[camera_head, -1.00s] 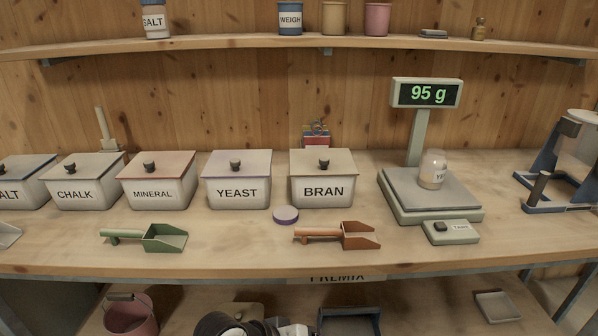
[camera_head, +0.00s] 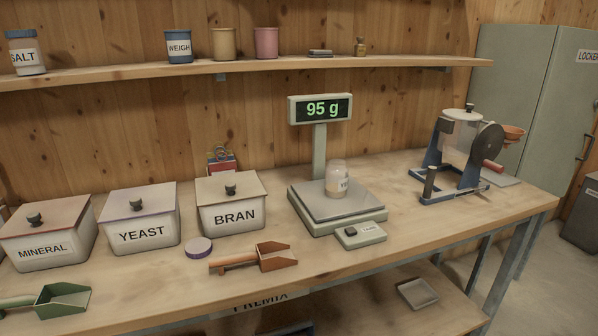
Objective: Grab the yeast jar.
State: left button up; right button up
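A small clear jar (camera_head: 337,179) with a pale content and a partly readable label starting with "Y" stands upright on the scale's pan (camera_head: 312,204). It appears to have no lid on. The scale display (camera_head: 320,109) reads 95 g. A purple-rimmed round lid (camera_head: 199,247) lies on the bench in front of the bran bin. A larger lidded bin labelled YEAST (camera_head: 140,220) stands to the left of the scale. Neither of my grippers shows in the head view.
Mineral (camera_head: 45,246) and bran (camera_head: 229,216) bins stand along the bench. An orange scoop (camera_head: 258,258), a green scoop (camera_head: 60,300) and the tare button box (camera_head: 361,235) lie in front. A blue-framed mixer (camera_head: 458,155) stands right of the scale. The bench between them is clear.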

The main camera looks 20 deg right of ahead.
aim_at(336, 172)
jog(key=k, duration=0.5)
jog(key=z, duration=0.85)
jog(key=i, duration=0.65)
jog(key=u, duration=0.1)
